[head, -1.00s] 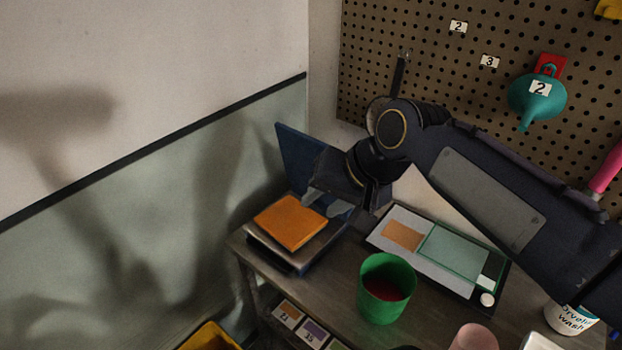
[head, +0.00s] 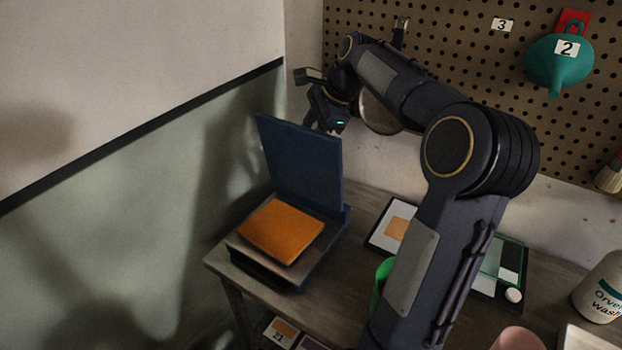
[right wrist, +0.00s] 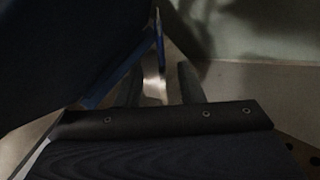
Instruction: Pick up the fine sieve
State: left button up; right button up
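A round, pale grey-brown disc with a rim (head: 379,115) hangs low on the pegboard in the head view, partly hidden behind my right arm. It may be the fine sieve; its mesh cannot be made out. My right gripper (head: 322,124) is left of this disc, above the upright dark blue panel, and apart from the disc. In the right wrist view its two fingers (right wrist: 158,92) stand apart, with a bright strip visible between them and nothing clearly held. My left gripper is not in view.
A green cup (head: 381,279) is partly behind my arm. A teal funnel (head: 559,65) hangs on the pegboard (head: 450,40).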

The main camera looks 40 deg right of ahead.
jog(key=x, duration=0.6)
jog(key=shift+w+d+f, duration=0.15)
jog(key=shift+w+f, duration=0.05)
jog(key=shift+f, duration=0.15)
grip_shut()
